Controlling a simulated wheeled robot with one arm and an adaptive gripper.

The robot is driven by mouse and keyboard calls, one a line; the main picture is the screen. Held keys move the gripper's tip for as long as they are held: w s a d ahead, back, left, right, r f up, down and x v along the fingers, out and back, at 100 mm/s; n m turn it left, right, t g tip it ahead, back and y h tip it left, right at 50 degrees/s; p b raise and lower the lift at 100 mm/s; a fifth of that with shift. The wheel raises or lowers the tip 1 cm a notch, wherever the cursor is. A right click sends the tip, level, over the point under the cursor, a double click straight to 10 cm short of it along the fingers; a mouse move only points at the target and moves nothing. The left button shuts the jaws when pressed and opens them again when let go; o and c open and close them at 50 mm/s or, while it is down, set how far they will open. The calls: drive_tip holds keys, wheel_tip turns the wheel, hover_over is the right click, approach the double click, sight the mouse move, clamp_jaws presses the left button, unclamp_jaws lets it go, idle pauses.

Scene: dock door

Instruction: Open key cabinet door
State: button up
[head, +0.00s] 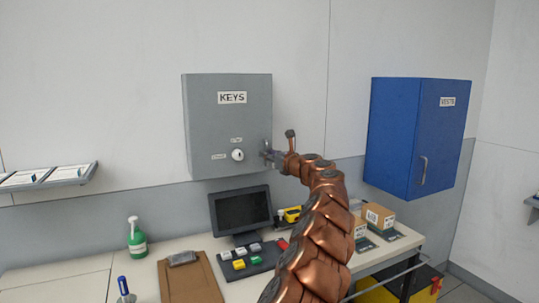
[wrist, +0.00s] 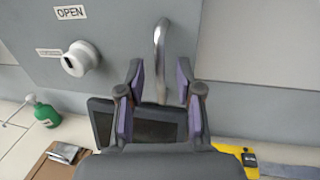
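The grey key cabinet (head: 205,115), labelled KEYS, hangs on the wall with its door shut. A round white knob (head: 238,155) is low on the door, with one small label above it and one to its left. The knob also shows in the wrist view (wrist: 82,58), where the upper label (wrist: 70,12) reads OPEN. A curved metal handle (wrist: 160,40) stands at the door's right side. My gripper (wrist: 160,68) is open, with a finger on each side of the handle's lower part and visible gaps between. In the head view, my gripper (head: 270,155) is at the door's lower right.
A blue vest cabinet (head: 395,140) hangs to the right. Below is a desk (head: 75,285) with a monitor (head: 240,210), a green bottle (head: 137,240), a clipboard (head: 190,280) and boxes (head: 378,216). A document shelf (head: 70,175) is at left. The wall between the cabinets is clear.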

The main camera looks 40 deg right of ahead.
clamp_jaws()
idle(0.3)
idle(0.5)
